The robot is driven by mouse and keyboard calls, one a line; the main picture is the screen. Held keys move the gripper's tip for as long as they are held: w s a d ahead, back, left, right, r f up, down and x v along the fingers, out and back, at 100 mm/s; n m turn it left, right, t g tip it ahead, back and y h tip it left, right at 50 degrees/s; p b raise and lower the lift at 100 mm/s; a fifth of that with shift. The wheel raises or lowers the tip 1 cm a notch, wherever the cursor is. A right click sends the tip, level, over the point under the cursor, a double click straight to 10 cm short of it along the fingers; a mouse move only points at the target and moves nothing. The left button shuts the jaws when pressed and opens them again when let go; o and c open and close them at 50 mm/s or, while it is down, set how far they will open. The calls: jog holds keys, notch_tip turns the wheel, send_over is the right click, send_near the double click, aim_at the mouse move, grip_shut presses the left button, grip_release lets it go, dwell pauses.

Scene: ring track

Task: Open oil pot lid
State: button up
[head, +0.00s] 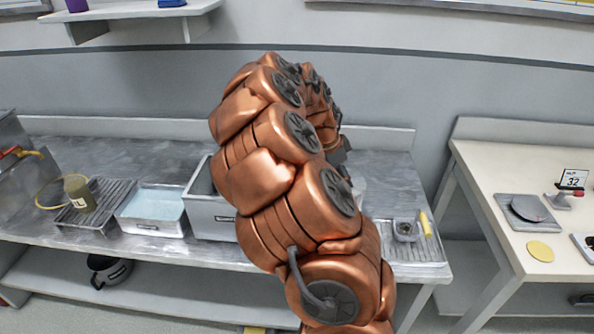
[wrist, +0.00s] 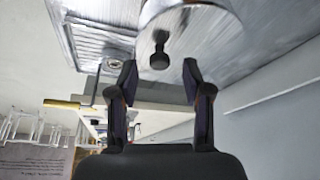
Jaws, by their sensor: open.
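In the wrist view, a round, shiny metal lid (wrist: 205,22) with a black knob (wrist: 159,58) is at the top. It looks like the oil pot lid; I cannot make out the pot body under it. My gripper (wrist: 158,78) is open and empty. Its two dark fingers stand apart on either side of the knob's line, with the knob just beyond the fingertips and not visibly touched. In the head view my copper arm covers the gripper and most of the area around the lid.
In the head view, the metal counter (head: 120,160) holds a blue-filled tray (head: 155,205), a grey box (head: 212,215) and a dark cup (head: 79,195) on a rack. A yellow-handled tool (head: 425,224) lies right of my arm. A pale table (head: 500,180) stands farther right.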

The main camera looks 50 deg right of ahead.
jog(key=a+r+n+t+y+p, duration=0.1)
jog(key=a+r+n+p, duration=0.2)
jog(key=a+r, duration=0.9)
jog(key=shift+s+a+r+n, duration=0.2)
jog(key=shift+s+a+n, duration=0.15)
jog(key=shift+a+n, duration=1.95)
jog(key=shift+a+m, duration=0.4)
jog(key=shift+a, duration=0.05)
